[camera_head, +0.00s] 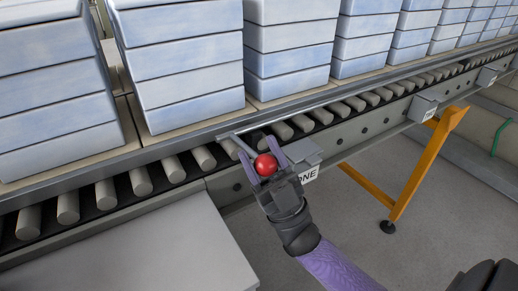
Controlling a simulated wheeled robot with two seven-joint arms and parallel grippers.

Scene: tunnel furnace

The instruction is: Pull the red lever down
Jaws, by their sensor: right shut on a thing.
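The red lever shows as a round red ball knob (266,164) with a thin grey rod (236,142) beyond it, at the near edge of the roller conveyor. My right gripper (262,160) comes in from the lower right and has its two fingers on either side of the red knob, shut on it. The knob sits at about the height of the conveyor's side rail. The lever's base is partly hidden behind my gripper. My left gripper is not in view.
The roller conveyor (140,181) runs from lower left to upper right. Stacks of bluish-white blocks (185,70) stand behind it. A grey plate (150,262) is at lower left. A yellow support leg (422,165) stands at right, with clear floor around it.

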